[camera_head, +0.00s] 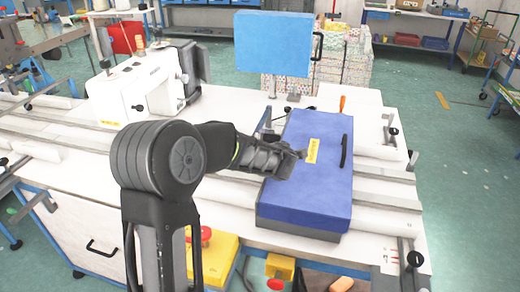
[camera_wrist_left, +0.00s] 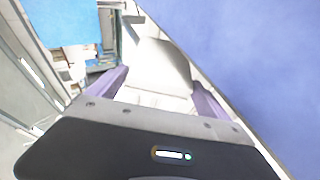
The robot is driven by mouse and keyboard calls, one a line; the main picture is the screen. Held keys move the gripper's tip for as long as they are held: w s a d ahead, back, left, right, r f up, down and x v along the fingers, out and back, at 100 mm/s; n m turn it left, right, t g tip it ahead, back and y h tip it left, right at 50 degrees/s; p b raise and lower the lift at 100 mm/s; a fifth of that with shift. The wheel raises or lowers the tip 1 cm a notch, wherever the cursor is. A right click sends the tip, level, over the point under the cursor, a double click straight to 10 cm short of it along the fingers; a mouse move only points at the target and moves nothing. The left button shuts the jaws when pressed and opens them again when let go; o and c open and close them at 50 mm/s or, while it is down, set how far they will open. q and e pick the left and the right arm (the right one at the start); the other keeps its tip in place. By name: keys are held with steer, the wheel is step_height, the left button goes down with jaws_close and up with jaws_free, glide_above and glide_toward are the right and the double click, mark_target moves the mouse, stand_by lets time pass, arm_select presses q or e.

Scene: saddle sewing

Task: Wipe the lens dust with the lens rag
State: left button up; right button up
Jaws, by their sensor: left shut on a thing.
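My left gripper (camera_head: 292,163) reaches in from the left, at the left part of the top of the blue case. In the left wrist view its two purple-grey fingers (camera_wrist_left: 158,92) stand on either side of a pale, whitish flat piece that looks like the lens rag (camera_wrist_left: 165,65), and they are shut on it. In the head view the rag is too small to make out. I cannot make out the lens or any dust on it in either view. My right gripper is not in view.
The blue case (camera_head: 325,195) with a dark handle and yellow label lies on the white table (camera_head: 85,180). A blue upright panel (camera_head: 272,43) stands behind it. A white sewing machine (camera_head: 135,88) stands at left. A yellow box with a red button (camera_head: 215,255) sits in front.

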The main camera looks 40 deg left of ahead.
arm_select(q)
steer(key=shift+s+a, duration=0.2)
steer(key=shift+a, duration=0.45)
stand_by(0.6)
steer(key=shift+w+a+r+p, duration=0.1)
steer(key=shift+w+a+p, duration=0.1)
steer(key=shift+w+p, duration=0.2)
steer(key=shift+w+a+r+p, duration=0.1)
steer(key=shift+w+a+p, duration=0.05)
steer(key=shift+w+p, duration=0.25)
steer(key=shift+w+a+f+p, duration=0.15)
steer(key=shift+w+a+p, duration=0.15)
steer(key=shift+w, duration=0.35)
steer(key=shift+w+a+r+p, duration=0.1)
steer(key=shift+w+a+p, duration=0.05)
steer(key=shift+w+p, duration=0.3)
steer(key=shift+w+a+r+p, duration=0.1)
steer(key=shift+w+a+p, duration=0.05)
steer(key=shift+w+p, duration=0.25)
steer(key=shift+w+a+f+p, duration=0.2)
steer(key=shift+w+p, duration=0.1)
steer(key=shift+w, duration=0.3)
